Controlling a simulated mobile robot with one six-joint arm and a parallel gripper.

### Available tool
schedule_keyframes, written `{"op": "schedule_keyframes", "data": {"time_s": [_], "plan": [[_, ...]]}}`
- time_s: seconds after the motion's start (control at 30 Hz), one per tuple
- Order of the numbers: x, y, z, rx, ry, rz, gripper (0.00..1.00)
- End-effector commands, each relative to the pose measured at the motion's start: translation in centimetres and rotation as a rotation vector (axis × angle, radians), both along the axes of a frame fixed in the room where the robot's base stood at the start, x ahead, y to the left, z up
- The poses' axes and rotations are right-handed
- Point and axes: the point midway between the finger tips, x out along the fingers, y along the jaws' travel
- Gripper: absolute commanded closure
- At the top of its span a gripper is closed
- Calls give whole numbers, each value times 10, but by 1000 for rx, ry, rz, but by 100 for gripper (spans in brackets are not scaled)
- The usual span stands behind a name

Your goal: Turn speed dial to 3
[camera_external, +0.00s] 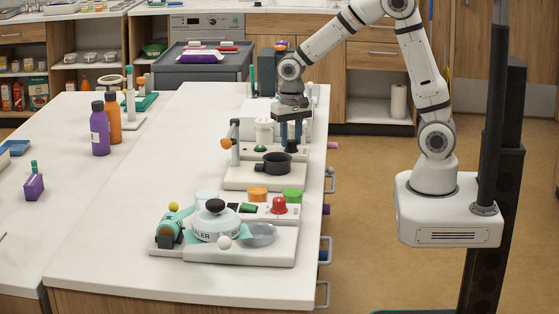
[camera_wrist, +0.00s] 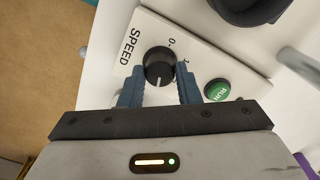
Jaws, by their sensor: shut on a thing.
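The speed dial (camera_wrist: 160,66) is a round black knob on a white panel (camera_wrist: 137,38) printed SPEED. In the wrist view it sits between the two blue fingers of my gripper (camera_wrist: 159,88), which is shut on it. A white pointer mark on the knob faces down toward my palm. A 0 shows above the knob at its right; the other scale marks are partly hidden by the finger. In the external view, my gripper (camera_external: 291,132) points down over the black dial (camera_external: 292,146) near the counter's right edge.
A green RUN button (camera_wrist: 217,90) is close beside the right finger. A black pot (camera_external: 277,162) stands in front of the dial, and a post with an orange knob (camera_external: 227,143) stands left. The counter's left part has free room.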

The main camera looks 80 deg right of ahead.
Motion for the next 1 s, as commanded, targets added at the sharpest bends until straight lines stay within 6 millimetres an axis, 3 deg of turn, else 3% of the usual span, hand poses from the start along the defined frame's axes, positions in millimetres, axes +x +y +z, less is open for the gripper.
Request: {"op": "schedule_keyframes", "data": {"time_s": [0.43,1.0], "plan": [[1,0,1,-1,-4,-252,93],[1,0,1,-1,-4,-298,93]]}}
